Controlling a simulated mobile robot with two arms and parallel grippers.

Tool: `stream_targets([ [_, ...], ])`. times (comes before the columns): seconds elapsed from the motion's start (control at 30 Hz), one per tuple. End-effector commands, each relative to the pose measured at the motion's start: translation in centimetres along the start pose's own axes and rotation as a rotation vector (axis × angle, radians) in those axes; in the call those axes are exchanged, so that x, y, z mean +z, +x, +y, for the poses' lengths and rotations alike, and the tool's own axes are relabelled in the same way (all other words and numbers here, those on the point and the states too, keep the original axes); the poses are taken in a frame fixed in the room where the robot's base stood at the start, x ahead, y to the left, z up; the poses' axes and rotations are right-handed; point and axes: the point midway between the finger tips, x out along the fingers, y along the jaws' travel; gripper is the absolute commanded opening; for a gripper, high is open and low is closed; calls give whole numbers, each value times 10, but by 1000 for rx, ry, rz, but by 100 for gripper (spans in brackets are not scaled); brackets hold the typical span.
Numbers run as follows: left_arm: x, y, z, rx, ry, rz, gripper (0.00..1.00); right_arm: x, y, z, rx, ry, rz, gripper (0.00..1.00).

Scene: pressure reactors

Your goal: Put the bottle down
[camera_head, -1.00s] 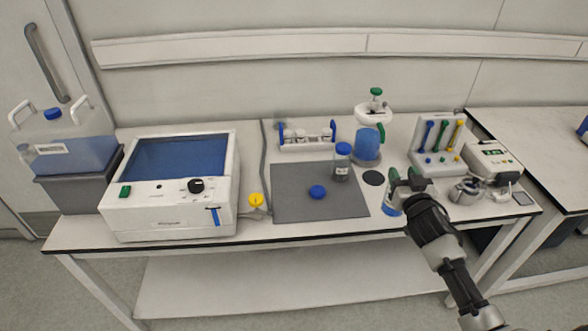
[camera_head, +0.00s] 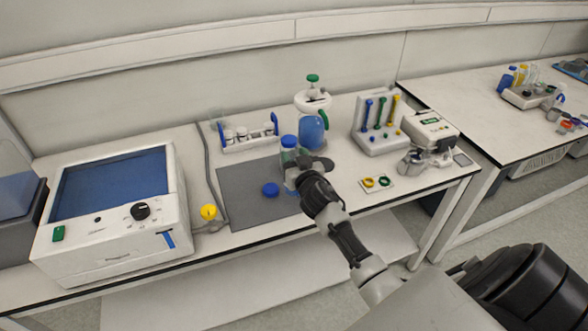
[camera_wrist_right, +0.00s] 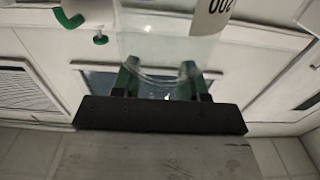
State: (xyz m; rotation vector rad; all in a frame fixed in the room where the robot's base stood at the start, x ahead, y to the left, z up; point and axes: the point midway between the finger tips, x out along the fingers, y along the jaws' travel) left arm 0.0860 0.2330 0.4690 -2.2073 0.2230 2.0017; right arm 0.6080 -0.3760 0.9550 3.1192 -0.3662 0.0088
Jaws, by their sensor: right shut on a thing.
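My right gripper (camera_head: 303,178) is shut on a clear glass bottle, which shows best in the right wrist view (camera_wrist_right: 165,48). The bottle has a white label with dark digits, and its rounded edge lies between the green-padded fingers. In the head view the gripper and wrist hide most of it; it is over the right part of the grey mat (camera_head: 240,205). I cannot tell whether it touches the mat. A second bottle with a blue cap (camera_head: 289,142) stands just behind. A loose blue cap (camera_head: 270,189) lies on the mat. My left gripper is out of view.
A blue jug (camera_head: 312,132) and a vial rack (camera_head: 248,134) stand behind the mat. A white boxy device (camera_head: 115,215) is at left, with a yellow-topped item (camera_head: 208,212) beside it. A tool stand (camera_head: 380,125) and yellow and green rings (camera_head: 376,183) are at right.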

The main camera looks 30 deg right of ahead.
Motion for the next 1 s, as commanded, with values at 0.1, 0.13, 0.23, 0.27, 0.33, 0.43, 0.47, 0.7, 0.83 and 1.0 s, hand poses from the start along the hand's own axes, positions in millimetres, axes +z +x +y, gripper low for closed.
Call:
stream_targets([
  [0.1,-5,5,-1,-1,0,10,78,16,1,-1,2,4,-2,0],
  [0.13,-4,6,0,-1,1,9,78,21,0,-1,2,4,-2,0],
  [0.23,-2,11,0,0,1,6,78,35,0,-1,2,5,0,0],
  [0.27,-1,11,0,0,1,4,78,37,0,0,2,3,0,0],
  [0.33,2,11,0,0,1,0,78,40,0,-1,0,3,1,0],
  [0.43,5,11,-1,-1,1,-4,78,39,0,0,0,1,2,0],
  [0.47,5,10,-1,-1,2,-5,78,39,0,0,0,1,2,0],
  [0.7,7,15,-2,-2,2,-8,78,44,0,0,0,1,1,0],
  [0.83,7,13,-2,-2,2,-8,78,43,0,0,1,0,-1,62],
  [1.0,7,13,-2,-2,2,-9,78,43,0,0,1,1,-1,69],
])
